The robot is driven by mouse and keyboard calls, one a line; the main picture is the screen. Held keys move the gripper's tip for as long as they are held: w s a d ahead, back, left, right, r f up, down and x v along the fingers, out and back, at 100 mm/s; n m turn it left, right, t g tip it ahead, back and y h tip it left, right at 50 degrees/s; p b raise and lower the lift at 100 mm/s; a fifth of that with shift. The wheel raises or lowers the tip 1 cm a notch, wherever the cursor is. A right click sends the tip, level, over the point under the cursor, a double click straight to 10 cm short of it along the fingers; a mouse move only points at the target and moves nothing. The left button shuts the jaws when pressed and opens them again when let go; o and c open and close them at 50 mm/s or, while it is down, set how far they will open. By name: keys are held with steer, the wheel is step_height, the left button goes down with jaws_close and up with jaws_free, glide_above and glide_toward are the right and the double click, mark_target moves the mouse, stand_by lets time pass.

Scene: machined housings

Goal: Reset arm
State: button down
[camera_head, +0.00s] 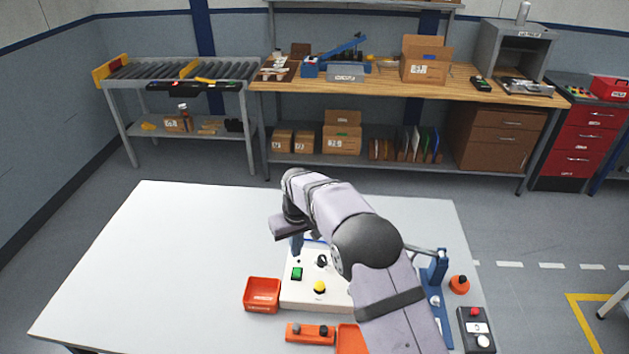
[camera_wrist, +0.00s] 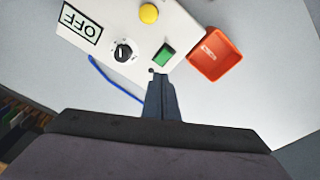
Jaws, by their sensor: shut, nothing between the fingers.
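My arm reaches over the white table (camera_head: 150,250) from the lower right in the head view. My gripper (camera_wrist: 152,72) is shut and empty in the wrist view, its fingertips close to the edge of a white control box (camera_wrist: 190,22). I cannot tell whether they touch it. In the head view the fingers (camera_head: 297,245) point down near the box's back edge. The box carries a green button (camera_head: 297,273), a black knob (camera_head: 322,261) and a yellow button (camera_head: 319,286). An "OFF" label (camera_wrist: 80,22) shows beside the knob in the wrist view.
An orange-red bin (camera_head: 262,294) stands left of the box. An orange block (camera_head: 310,333) lies in front. A blue fixture (camera_head: 437,280), an orange knob (camera_head: 459,284) and a dark button box (camera_head: 476,330) are at right. A blue cable (camera_wrist: 112,82) runs behind the box. The table's left side is clear.

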steer(key=s+d+r+m, duration=0.2)
steer(key=s+d+r, duration=0.1)
steer(key=s+d, duration=0.4)
steer(key=s+d+r+m, duration=0.1)
steer(key=s+d+r, duration=0.25)
steer(key=d, duration=0.65)
steer(key=s+d+m, duration=0.1)
steer(key=s+d, duration=0.3)
steer(key=s, duration=0.6)
steer(key=s+d+f+m+g, duration=0.1)
steer(key=s+d, duration=0.4)
steer(key=s, duration=0.5)
steer(key=shift+f+m+g+h, duration=0.3)
steer(key=shift+m+h, duration=0.1)
steer(key=shift+m, duration=0.1)
